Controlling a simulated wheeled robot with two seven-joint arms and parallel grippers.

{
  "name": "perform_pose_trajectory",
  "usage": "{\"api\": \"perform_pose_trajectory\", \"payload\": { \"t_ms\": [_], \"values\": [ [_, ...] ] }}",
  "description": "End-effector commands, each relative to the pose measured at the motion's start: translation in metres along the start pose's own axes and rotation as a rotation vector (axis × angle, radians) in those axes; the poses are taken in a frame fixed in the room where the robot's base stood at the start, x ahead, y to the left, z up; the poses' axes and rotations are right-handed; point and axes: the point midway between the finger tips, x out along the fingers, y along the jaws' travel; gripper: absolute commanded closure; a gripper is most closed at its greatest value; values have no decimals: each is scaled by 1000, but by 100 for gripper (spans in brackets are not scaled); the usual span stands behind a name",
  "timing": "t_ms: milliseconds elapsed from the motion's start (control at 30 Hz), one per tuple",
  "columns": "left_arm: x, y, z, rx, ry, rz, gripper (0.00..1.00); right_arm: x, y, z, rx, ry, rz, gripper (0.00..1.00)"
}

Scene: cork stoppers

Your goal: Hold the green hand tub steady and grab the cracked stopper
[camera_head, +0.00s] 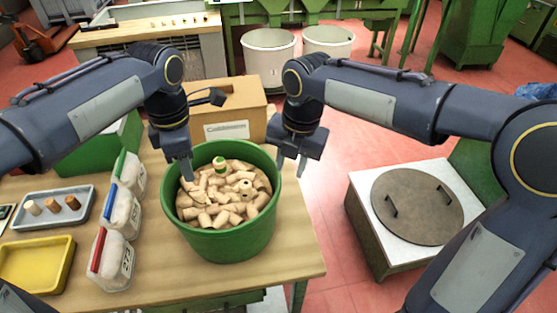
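The green hand tub (222,245) stands on the wooden table, heaped with loose pale cork stoppers (225,205). One stopper with green on it (220,166) stands up near the back of the heap. Another stopper (245,186) shows a dark mark; I cannot tell whether it is a crack. My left gripper (184,170) points down at the tub's back left rim; its finger gap is not clear. My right gripper (290,165) is at the tub's right rim, its two fingers apart with nothing seen between them. I cannot tell whether either touches the rim.
Lidded clear containers (117,240) line the tub's left side. Beyond them are a grey tray (85,196) with several corks and a yellow tray (64,268). A cardboard box (245,100) stands behind the tub. A round metal lid (417,207) is on a stand at right.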

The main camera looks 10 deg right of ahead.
Motion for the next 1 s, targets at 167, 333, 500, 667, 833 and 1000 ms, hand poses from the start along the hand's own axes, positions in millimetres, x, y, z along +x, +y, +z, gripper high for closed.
{"api": "perform_pose_trajectory", "payload": {
  "t_ms": [167,333,500,667,833,1000],
  "values": [
    [0,0,0,0,0,0,64,10,24,3,-237,10,-40,69],
    [0,0,0,0,0,0,64,22,28,3,-297,14,-50,69],
    [0,0,0,0,0,0,64,47,26,3,-295,15,-51,69],
    [0,0,0,0,0,0,64,70,25,2,-294,15,-51,69],
    [0,0,0,0,0,0,64,86,24,3,-292,13,-49,69],
    [0,0,0,0,0,0,64,90,24,3,-292,12,-47,69]
  ]
}}
